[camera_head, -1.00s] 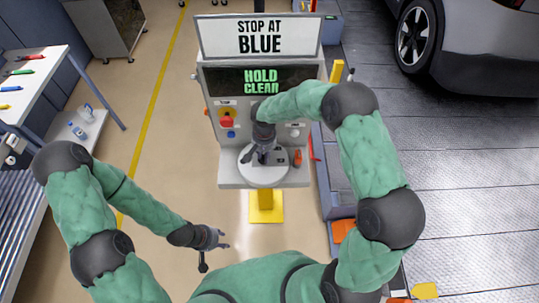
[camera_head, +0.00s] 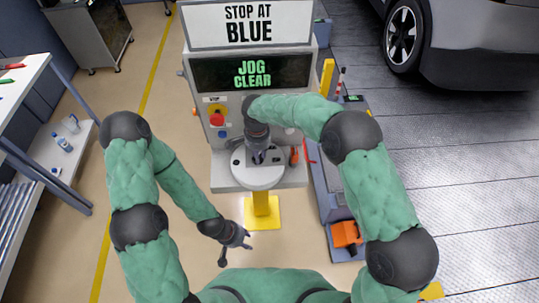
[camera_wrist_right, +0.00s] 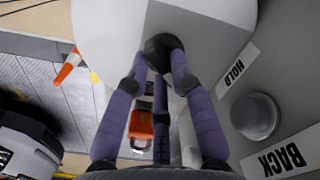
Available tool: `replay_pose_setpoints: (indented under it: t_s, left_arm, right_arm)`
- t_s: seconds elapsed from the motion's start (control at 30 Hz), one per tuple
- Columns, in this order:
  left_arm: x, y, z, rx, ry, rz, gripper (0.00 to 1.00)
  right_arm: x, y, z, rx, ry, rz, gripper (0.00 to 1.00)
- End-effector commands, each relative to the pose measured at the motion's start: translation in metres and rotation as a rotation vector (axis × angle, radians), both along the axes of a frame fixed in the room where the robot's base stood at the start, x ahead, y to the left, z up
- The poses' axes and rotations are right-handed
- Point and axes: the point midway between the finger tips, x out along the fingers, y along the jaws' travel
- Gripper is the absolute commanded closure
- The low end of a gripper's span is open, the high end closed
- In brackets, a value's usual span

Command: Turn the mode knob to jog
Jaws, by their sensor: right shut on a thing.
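The mode knob (camera_wrist_right: 163,42) is a dark round knob at the top centre of the right wrist view. My right gripper (camera_wrist_right: 162,62) has its purple fingers closed around it. In the head view my right gripper (camera_head: 257,158) is at the front of the control stand, and the knob is hidden behind it. The display (camera_head: 252,74) reads "JOG CLEAR" in green. My left gripper (camera_head: 240,238) hangs low in free space, left of the stand's yellow foot, with its fingers apart and empty.
A sign (camera_head: 250,24) above the display reads "STOP AT BLUE". A red button (camera_head: 216,119) is on the panel's left. The wrist view shows a grey button (camera_wrist_right: 255,116) between the "HOLD" (camera_wrist_right: 237,70) and "BACK" (camera_wrist_right: 282,158) labels. A car (camera_head: 470,45) stands at the right.

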Motion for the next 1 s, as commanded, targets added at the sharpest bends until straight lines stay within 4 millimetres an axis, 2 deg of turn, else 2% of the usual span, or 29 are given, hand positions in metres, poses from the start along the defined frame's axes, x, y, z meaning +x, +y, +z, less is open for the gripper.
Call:
replay_pose_setpoints:
  t_s: [0.2,0.57,0.6,0.67,1.0]
  left_arm:
    - [0.0000,0.0001,-0.0022,0.000,0.000,0.000,0.60]
    - [0.0000,0.0000,-0.0020,0.000,0.000,0.000,0.60]
    - [0.0000,0.0000,-0.0020,0.000,0.000,0.000,0.60]
    - [0.0000,0.0000,-0.0020,0.000,0.000,0.000,0.60]
    - [0.0001,0.0000,-0.0021,0.000,0.000,0.000,0.60]
  right_arm:
    - [-0.0011,0.0091,-0.0001,0.000,0.000,-0.017,1.00]
    - [-0.0010,0.0096,0.0003,0.000,0.000,-0.019,1.00]
    - [-0.0009,0.0095,0.0003,0.000,0.000,-0.018,0.68]
    - [-0.0009,0.0095,0.0003,0.000,0.000,-0.018,0.52]
    - [-0.0009,0.0094,0.0011,0.000,0.000,-0.018,0.52]
